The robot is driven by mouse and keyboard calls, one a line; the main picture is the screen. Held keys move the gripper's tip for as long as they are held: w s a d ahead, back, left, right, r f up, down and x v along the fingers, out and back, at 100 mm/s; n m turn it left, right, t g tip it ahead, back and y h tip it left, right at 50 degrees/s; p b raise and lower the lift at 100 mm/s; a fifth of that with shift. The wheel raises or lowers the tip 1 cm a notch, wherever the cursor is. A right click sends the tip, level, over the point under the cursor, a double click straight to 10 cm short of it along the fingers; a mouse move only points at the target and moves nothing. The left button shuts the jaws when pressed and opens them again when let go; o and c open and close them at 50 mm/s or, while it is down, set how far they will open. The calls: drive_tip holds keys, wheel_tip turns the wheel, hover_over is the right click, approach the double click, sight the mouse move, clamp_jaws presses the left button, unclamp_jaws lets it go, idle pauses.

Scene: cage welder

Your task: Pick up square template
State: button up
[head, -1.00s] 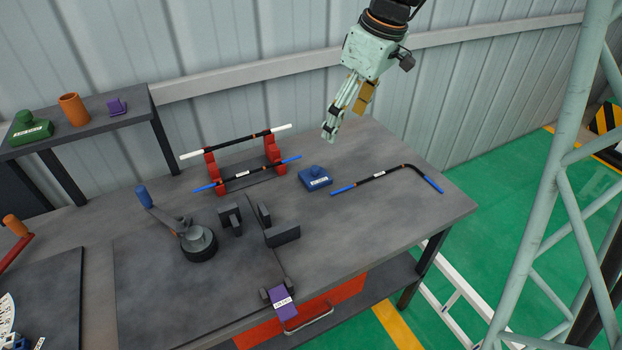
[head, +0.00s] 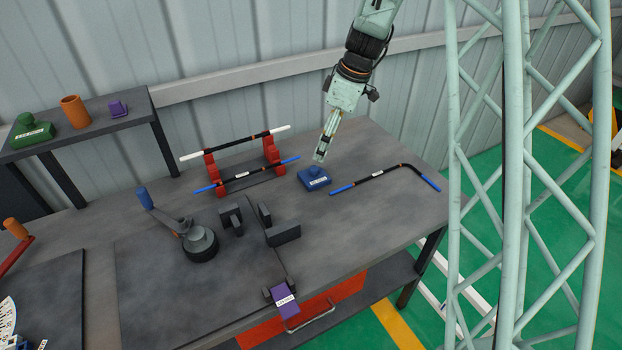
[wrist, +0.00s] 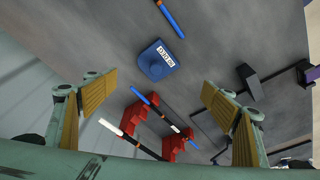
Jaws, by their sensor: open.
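A bent black rod (head: 385,175) with blue ends lies right of the block. The red rack (head: 212,165) holds two rods to the left. A dark clamp block (head: 283,234) and a lever fixture (head: 200,243) stand nearer. A shelf (head: 100,125) holds green, orange and purple pieces.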

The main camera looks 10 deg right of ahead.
sight(315, 169)
drive_tip(key=shift+w+f, duration=0.2)
drive_tip(key=shift+f, duration=0.1)
drive_tip(key=shift+f, duration=0.1)
drive_tip(key=x, duration=0.7)
drive_tip(key=shift+b, duration=0.35)
drive_tip(key=shift+w+a+f, duration=0.1)
drive_tip(key=shift+a+f, duration=0.1)
drive_tip(key=shift+f, duration=0.45)
drive_tip(key=shift+x, duration=2.65)
drive_tip(key=shift+w, duration=0.1)
drive_tip(key=shift+c, duration=0.9)
drive_tip(key=shift+r, duration=0.1)
drive_tip(key=c, duration=0.8)
